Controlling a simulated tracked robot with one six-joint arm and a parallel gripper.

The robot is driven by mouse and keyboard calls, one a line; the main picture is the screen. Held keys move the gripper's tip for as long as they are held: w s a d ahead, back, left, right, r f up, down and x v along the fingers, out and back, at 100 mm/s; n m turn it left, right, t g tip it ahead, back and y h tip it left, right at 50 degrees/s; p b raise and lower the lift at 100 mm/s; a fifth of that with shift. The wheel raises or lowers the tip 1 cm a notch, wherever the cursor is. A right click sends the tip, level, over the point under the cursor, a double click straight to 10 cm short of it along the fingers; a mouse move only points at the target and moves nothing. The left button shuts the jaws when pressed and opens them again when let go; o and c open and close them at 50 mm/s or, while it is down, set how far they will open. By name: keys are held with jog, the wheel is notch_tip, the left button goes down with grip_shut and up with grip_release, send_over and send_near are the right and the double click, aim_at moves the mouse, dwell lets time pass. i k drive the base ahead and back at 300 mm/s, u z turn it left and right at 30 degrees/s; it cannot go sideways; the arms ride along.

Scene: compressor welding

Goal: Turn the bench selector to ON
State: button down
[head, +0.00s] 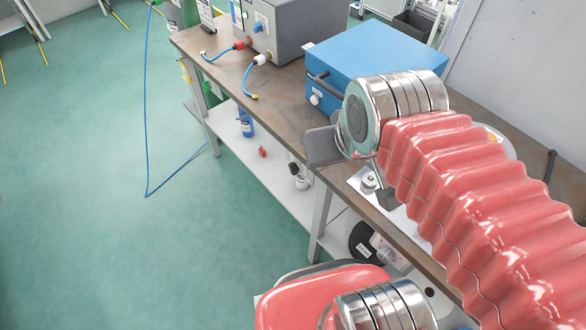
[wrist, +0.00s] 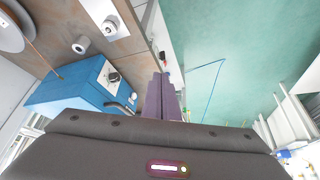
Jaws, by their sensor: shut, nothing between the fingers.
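My gripper shows in the wrist view (wrist: 165,97), its two dark fingers together and empty. They point past the bench's front edge, with the green floor beyond. A white plate with a round knob (head: 368,180) lies on the bench below my arm in the head view; a white plate with a round dark-centred knob (wrist: 110,25) shows at the top left of the wrist view. I cannot tell for sure that this is the selector, nor read its setting. My fingers are apart from it. In the head view my arm hides part of the bench around it.
The brown bench (head: 290,118) carries a blue box (head: 375,55) with a front handle, also in the wrist view (wrist: 75,95). A grey unit (head: 290,28) with cables stands farther back. The lower shelf (head: 270,175) holds small items. Green floor (head: 90,200) is open at left.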

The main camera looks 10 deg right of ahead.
aim_at(294, 168)
jog(key=z, duration=0.05)
jog(key=k, duration=0.5)
jog(key=u, duration=1.2)
jog(key=i, duration=0.65)
jog(key=u, duration=0.65)
